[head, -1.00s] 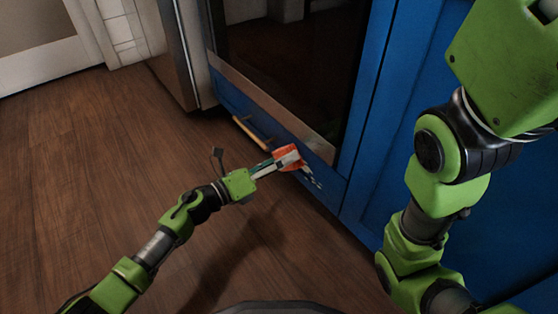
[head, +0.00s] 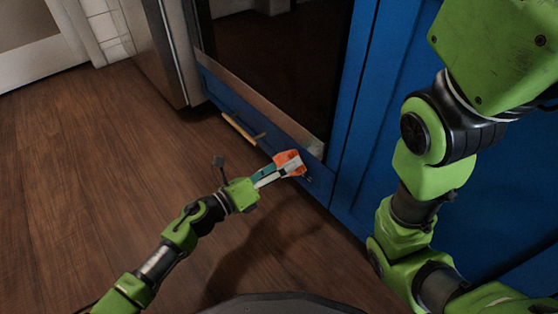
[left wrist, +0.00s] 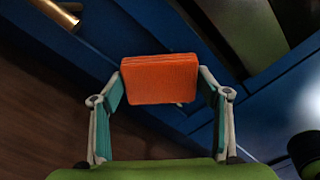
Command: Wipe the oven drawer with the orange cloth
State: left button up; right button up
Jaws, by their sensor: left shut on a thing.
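The oven drawer (head: 267,129) is a low blue panel under the dark oven door, with a brass-coloured bar handle (head: 240,129). The orange cloth (head: 289,160) is a folded pad at the drawer's right part; it also shows in the left wrist view (left wrist: 160,78). My left gripper (head: 281,168) is shut on the cloth, one finger on each side, and holds it at the drawer front. Whether the cloth touches the panel is hard to tell. A small pale speck shows on the drawer just right of the cloth. My right gripper is out of the frame.
A dark oven door (head: 275,60) with a metal strip (head: 255,97) is above the drawer. Blue cabinets (head: 375,110) stand to the right, behind my right arm. A steel appliance (head: 160,45) is at the left. The wood floor (head: 100,170) is clear.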

pick_arm(q)
jog(key=shift+s+d+r+p, duration=0.1)
jog(key=shift+s+d+p, duration=0.25)
jog(key=shift+s+d, duration=0.55)
jog(key=shift+s+d+f+p, duration=0.1)
jog(key=shift+s+d+p, duration=0.4)
jog(key=shift+s, duration=0.55)
jog(key=shift+s+d+r+p, duration=0.1)
jog(key=shift+s+d+p, duration=0.1)
jog(key=shift+s+d, duration=0.75)
jog(key=w+a, duration=0.1)
jog(key=w, duration=0.1)
jog(key=w+a+b, duration=0.1)
jog(key=w+a, duration=0.1)
jog(key=w+a+b, duration=0.1)
jog(key=w+a, duration=0.1)
jog(key=w, duration=0.1)
jog(key=shift+w+a+b, duration=0.95)
jog(key=shift+w+a, duration=0.25)
jog(key=shift+w, duration=0.3)
jog(key=p, duration=0.1)
send_near(281, 148)
jog(key=shift+w+d, duration=0.1)
jog(key=shift+d, duration=0.2)
